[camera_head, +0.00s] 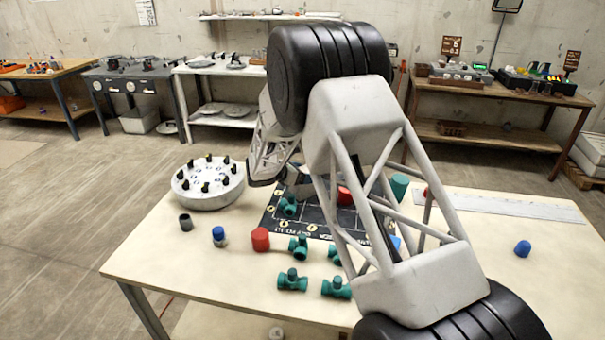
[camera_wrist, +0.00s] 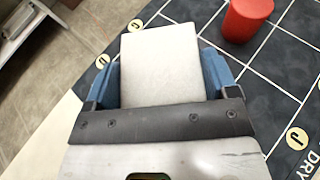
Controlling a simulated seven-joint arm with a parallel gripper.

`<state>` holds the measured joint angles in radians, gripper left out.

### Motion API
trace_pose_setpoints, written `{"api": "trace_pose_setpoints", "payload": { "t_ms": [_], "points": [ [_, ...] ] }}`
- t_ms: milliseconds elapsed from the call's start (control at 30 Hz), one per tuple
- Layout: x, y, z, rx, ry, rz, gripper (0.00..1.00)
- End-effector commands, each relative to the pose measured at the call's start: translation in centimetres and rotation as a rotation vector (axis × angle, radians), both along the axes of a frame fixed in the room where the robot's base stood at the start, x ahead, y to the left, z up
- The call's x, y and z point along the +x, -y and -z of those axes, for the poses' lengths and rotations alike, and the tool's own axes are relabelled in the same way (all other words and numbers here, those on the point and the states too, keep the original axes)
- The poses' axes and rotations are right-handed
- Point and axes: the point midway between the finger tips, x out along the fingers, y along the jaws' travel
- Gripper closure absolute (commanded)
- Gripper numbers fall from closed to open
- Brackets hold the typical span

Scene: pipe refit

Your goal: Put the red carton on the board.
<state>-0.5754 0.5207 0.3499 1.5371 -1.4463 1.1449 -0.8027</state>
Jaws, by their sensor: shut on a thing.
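My gripper (camera_wrist: 162,74) has its blue fingers on both sides of a pale grey-white box-like block (camera_wrist: 160,50) and is shut on it. Only the block's pale face shows; I see no red on it. In the wrist view it is over the corner of the dark board (camera_wrist: 268,78), with its height hard to judge. In the head view the board (camera_head: 271,222) lies on the table, and my arm hides much of it and the fingers. A red round piece (camera_wrist: 246,18) stands on the board; it also shows in the head view (camera_head: 345,196).
A grey round holder with black pegs (camera_head: 208,190) stands left of the board. A red cylinder (camera_head: 260,239), a blue-topped piece (camera_head: 219,236), a dark cup (camera_head: 186,222) and several green pipe fittings (camera_head: 292,281) stand in front. A ruler (camera_head: 510,205) lies right. The front-left table is clear.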

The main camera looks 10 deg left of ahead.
Motion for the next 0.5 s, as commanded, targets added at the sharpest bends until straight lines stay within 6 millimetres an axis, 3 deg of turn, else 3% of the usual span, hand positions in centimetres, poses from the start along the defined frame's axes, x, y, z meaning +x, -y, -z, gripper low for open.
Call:
{"api": "trace_pose_setpoints", "payload": {
  "t_ms": [33, 67, 167, 500],
  "points": [
    [0.01, 0.00, 0.08, 0.000, 0.000, 0.000, 0.53],
    [0.01, 0.01, 0.11, 0.000, 0.000, 0.000, 0.17],
    [0.00, 0.00, 0.11, 0.000, 0.000, 0.000, 0.02],
    [0.00, 0.00, -0.06, 0.000, 0.000, 0.000, 0.00]
  ]
}}
